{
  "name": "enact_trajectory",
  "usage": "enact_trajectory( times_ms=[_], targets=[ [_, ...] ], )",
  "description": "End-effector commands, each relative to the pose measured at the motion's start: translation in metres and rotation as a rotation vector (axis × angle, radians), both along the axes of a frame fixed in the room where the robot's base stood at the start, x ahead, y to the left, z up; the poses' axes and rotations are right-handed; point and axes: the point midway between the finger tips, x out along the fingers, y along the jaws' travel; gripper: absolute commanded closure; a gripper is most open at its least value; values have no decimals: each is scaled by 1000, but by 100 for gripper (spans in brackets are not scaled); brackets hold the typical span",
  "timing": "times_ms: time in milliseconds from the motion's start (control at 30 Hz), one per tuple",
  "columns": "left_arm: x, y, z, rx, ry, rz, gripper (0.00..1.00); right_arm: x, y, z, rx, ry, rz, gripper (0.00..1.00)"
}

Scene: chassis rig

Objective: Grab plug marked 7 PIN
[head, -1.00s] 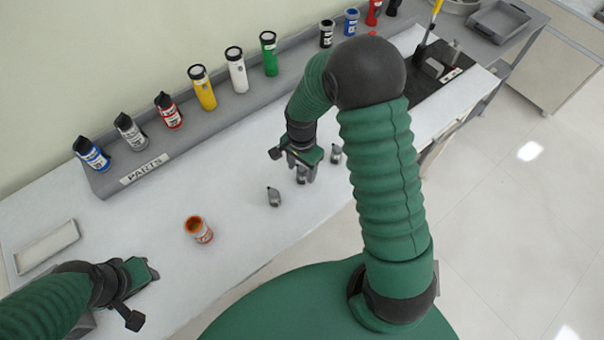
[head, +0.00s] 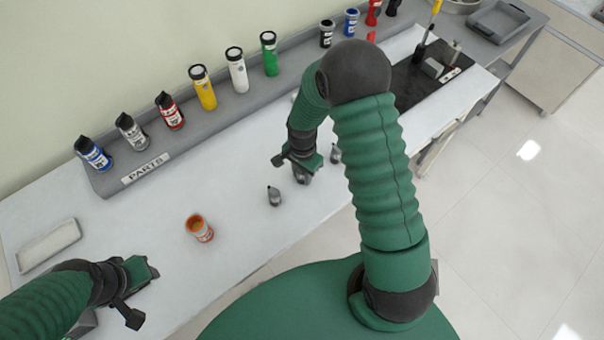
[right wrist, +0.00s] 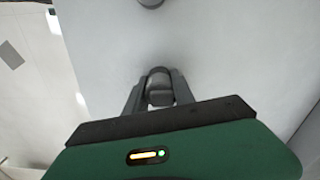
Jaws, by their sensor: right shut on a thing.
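Three small dark grey plugs are on the white bench. One plug (head: 274,197) stands free left of my right gripper, and another (head: 335,154) stands just right of it, partly covered by my arm. My right gripper (head: 302,174) points down at the bench and is shut on the middle plug, which shows between the fingers in the right wrist view (right wrist: 160,88). No marking is readable on any plug, so I cannot tell which says 7 PIN. My left gripper (head: 148,278) is low at the left, away from the plugs; its fingers are not clear.
An orange open can (head: 200,229) stands left of the plugs. A grey rack marked PARTS (head: 146,169) with several bottles runs along the wall. A shallow tray (head: 48,246) lies at far left. A black mat (head: 425,72) with tools is at the right end.

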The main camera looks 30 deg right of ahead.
Motion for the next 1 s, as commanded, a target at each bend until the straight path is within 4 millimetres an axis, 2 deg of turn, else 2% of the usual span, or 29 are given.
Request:
enact_trajectory(
  times_ms=[333,567,767,1000],
  targets=[
    [0,0,-2,0,0,0,64,0,0,7,-1,0,1,100],
    [0,0,-6,0,0,0,64,1,0,35,-1,-4,1,100],
    [0,0,-14,0,0,0,64,-43,-4,38,1,1,-3,100],
    [0,0,-24,0,0,0,64,-117,-10,45,0,0,-5,100]
  ],
)
